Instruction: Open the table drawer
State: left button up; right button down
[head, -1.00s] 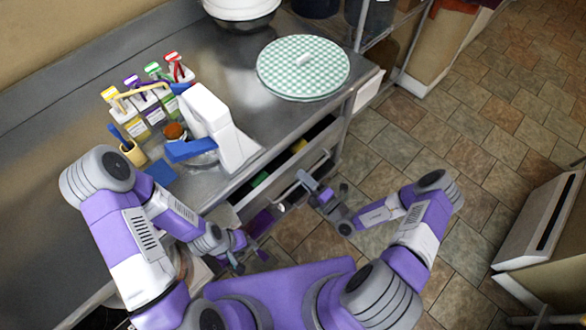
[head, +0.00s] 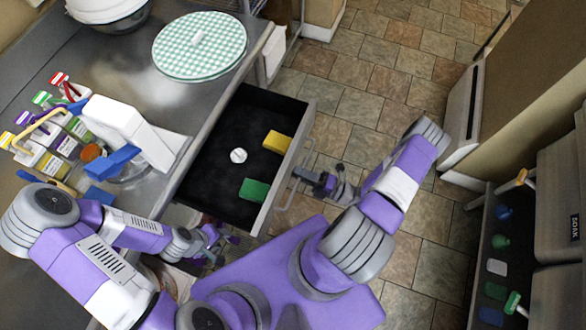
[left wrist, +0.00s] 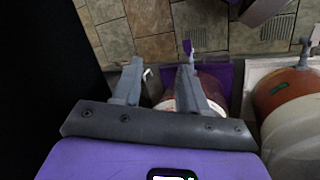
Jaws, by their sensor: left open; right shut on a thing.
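The table drawer (head: 291,165) is pulled well out from under the steel table in the head view, its dark inside showing. It holds a yellow block (head: 277,142), a green block (head: 254,190) and a small white round item (head: 238,156). My left gripper (head: 226,238) is open and empty, low beside the table near the drawer's near end. In the left wrist view its two fingers (left wrist: 160,85) stand apart, with a purple item and a jar beyond them.
Tiled floor is clear beyond the drawer.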

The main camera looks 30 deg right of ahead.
jog(key=shift+s+d, duration=0.2)
jog(key=shift+s, duration=0.05)
jog(key=c, duration=1.3)
grip_release()
jog(key=v, duration=0.7)
jog(key=shift+s+d, duration=0.2)
